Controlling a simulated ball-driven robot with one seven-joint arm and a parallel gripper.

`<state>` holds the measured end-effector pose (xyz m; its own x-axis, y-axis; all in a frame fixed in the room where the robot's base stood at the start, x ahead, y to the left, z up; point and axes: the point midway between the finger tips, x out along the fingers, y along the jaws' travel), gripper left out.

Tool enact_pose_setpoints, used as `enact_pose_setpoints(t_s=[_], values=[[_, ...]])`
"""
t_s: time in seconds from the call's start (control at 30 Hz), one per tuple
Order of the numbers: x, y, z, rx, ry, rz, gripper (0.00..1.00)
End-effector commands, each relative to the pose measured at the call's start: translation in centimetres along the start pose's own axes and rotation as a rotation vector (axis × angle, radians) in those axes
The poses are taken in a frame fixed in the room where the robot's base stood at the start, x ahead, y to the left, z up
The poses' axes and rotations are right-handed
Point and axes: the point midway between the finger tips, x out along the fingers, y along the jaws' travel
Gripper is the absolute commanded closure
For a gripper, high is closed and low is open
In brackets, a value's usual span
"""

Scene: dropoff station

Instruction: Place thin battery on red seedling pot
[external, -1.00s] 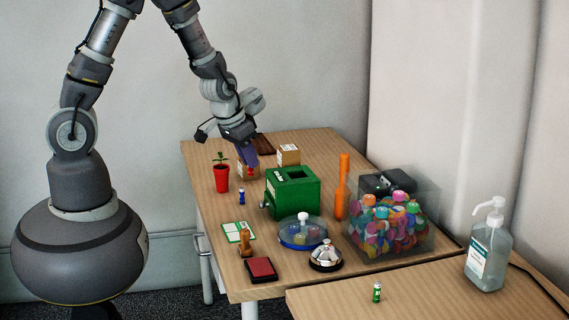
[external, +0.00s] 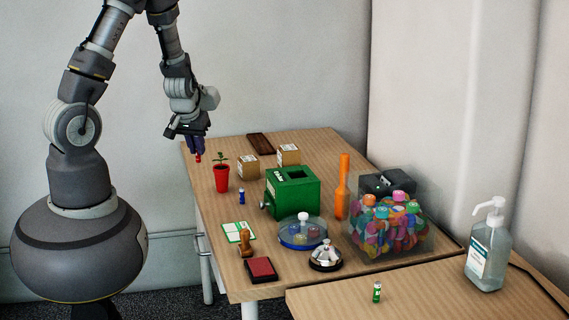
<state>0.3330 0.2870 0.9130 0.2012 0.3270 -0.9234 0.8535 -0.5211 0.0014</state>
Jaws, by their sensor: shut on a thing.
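My gripper (external: 197,151) points down, a little above and left of the red seedling pot. The held thing appears apart from the pot.
A small blue battery (external: 241,197) stands right of the pot, and a green one (external: 377,292) on the front table. Cardboard boxes (external: 246,169), (external: 288,155) and a green box (external: 293,195) stand to the right. A clear bin of batteries (external: 384,229) is farther right.

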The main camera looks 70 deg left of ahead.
Motion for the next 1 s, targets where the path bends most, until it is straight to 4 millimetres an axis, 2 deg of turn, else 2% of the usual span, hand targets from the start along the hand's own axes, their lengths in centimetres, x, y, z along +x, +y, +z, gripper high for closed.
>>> enact_pose_setpoints(t_s=[0.03, 0.2, 0.4, 0.53, 0.7, 1.0], values=[[1.0, 0.5, -1.3, 0.001, 0.002, -0.001, 1.0], [3.3, 2.1, -5.5, 0.001, 0.001, 0.0, 1.0], [4.4, 3.0, -8.0, 0.002, 0.0, 0.0, 1.0], [5.4, 3.0, -7.9, 0.001, -0.002, 0.0, 1.0], [7.8, 3.0, -6.8, 0.001, -0.002, 0.0, 1.0], [7.8, 3.0, -6.8, 0.001, -0.001, 0.0, 1.0]])
